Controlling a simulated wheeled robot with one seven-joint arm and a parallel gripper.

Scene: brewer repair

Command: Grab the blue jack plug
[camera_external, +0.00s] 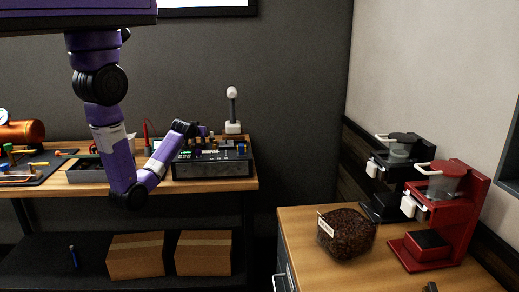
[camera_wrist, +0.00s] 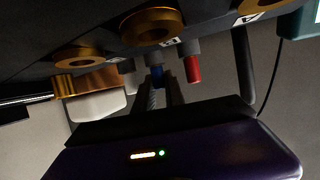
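In the external view my arm reaches to the dark device (camera_external: 213,170) on the back workbench. The gripper and the plugs are too small and covered to make out there.
Gold ring sockets (camera_wrist: 152,26) line the panel close above my gripper. A black cable (camera_wrist: 278,70) hangs at the right. In the external view a tray (camera_external: 88,173) lies left of the device, and a lever stand (camera_external: 233,127) rises behind it.

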